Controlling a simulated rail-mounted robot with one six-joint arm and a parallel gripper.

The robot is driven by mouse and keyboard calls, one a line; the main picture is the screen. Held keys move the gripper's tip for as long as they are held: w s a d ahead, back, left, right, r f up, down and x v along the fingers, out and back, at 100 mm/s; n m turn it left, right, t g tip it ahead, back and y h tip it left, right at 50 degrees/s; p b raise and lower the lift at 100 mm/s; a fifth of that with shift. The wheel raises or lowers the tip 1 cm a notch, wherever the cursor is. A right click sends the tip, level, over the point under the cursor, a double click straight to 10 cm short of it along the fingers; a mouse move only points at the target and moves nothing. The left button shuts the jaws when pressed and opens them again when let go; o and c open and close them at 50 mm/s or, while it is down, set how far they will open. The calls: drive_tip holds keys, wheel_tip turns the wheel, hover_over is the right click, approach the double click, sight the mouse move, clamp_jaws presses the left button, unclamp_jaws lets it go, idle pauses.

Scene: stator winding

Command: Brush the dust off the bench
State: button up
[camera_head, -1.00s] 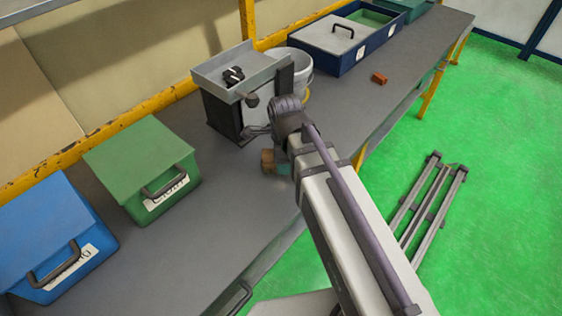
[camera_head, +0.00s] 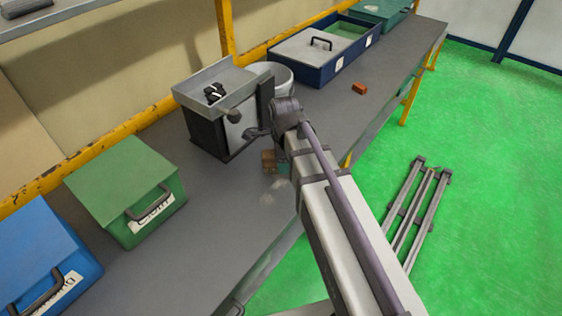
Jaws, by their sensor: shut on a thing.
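The grey bench (camera_head: 150,255) runs diagonally from the lower left to the upper right. My gripper (camera_head: 271,150) is over the middle of the bench near its front edge, partly hidden by my arm. It is shut on a brown, wooden-looking block, which seems to be the brush (camera_head: 268,160). A teal part shows beside the block. The brush is low, at or just above the bench top; contact cannot be told. Pale dust patches (camera_head: 265,198) lie on the bench just in front of and below the brush.
A grey machine with a tray top (camera_head: 218,120) and a white bucket (camera_head: 275,72) stand behind my gripper. A green box (camera_head: 125,190) and a blue box (camera_head: 45,260) are at left. A navy tray (camera_head: 315,65) and a red-brown block (camera_head: 359,88) are farther right. Metal rails (camera_head: 410,210) lie on the floor.

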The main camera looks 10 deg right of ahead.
sight(258, 205)
drive_tip(key=shift+w+d, duration=1.2)
drive_tip(key=shift+d, duration=0.15)
drive_tip(key=shift+s+d+f, duration=0.1)
drive_tip(key=shift+s+d, duration=0.2)
drive_tip(key=shift+s, duration=0.2)
drive_tip(key=shift+s+d, duration=0.25)
drive_tip(key=shift+s, duration=0.2)
drive_tip(key=shift+c, duration=0.5)
drive_tip(key=shift+s+a, duration=1.1)
drive_tip(key=shift+a, duration=0.25)
drive_tip(key=shift+s+a, duration=1.15)
drive_tip(key=shift+a, duration=0.1)
drive_tip(key=shift+s+a, duration=0.55)
drive_tip(key=shift+a, duration=0.2)
drive_tip(key=shift+s+a, duration=0.5)
drive_tip(key=shift+a, duration=0.25)
drive_tip(key=shift+c, duration=0.3)
drive_tip(key=shift+s+a+f, duration=0.1)
drive_tip(key=shift+s+a, duration=1.05)
drive_tip(key=shift+a, duration=0.1)
drive_tip(key=shift+s+a, duration=0.55)
drive_tip(key=shift+a, duration=0.2)
drive_tip(key=shift+s+a, duration=0.55)
drive_tip(key=shift+a, duration=0.2)
wheel_tip(258, 205, up, 6)
drive_tip(key=p, duration=0.6)
drive_tip(key=shift+d, duration=0.1)
